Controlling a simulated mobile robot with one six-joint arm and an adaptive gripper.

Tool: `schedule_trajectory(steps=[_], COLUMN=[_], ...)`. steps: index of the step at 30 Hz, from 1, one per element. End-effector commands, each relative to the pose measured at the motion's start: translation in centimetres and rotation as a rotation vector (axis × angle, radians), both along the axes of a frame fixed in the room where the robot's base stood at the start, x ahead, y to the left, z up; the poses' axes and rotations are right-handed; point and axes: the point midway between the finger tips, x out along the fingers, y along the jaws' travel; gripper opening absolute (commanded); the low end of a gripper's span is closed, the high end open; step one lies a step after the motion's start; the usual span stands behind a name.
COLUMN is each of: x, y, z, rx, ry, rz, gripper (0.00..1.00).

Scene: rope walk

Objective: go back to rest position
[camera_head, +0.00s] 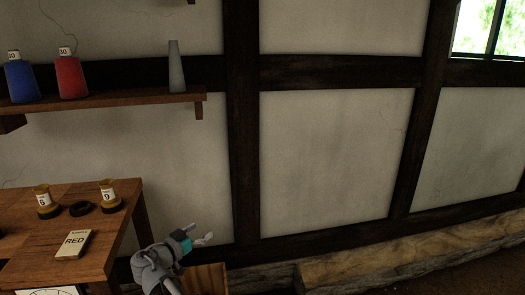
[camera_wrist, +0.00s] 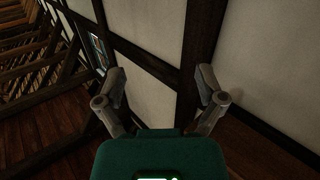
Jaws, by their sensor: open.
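My gripper (camera_head: 203,236) shows at the bottom of the head view, to the right of the wooden table (camera_head: 128,207) and in front of the plastered wall. In the wrist view my gripper (camera_wrist: 163,90) has its two fingers spread wide apart. Nothing is between the fingers.
The table holds a card reading RED (camera_head: 73,244), two small labelled spools (camera_head: 46,204) (camera_head: 110,196) and a dark ring (camera_head: 81,209). A wooden box (camera_head: 207,279) is near my gripper.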

Motion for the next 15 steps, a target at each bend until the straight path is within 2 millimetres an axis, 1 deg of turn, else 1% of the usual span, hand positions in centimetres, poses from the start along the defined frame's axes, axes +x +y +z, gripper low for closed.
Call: schedule_trajectory(steps=[1,5,6,8,12,15], x=[0.2,0.9,1.1,1.3,1.4,1.1], y=[-1.3,-5.0,-6.4,-8.5,-13.2,-16.3], z=[-0.4,-2.0,-2.6,-3.6,-5.8,-7.3], rx=[-0.003,-0.011,-0.013,-0.015,-0.009,0.001], ry=[0.028,0.143,0.185,0.253,0.418,0.535], rz=[-0.018,-0.067,-0.083,-0.104,-0.145,-0.163], gripper=[0.88,0.88,0.88,0.88,0.88,0.88])
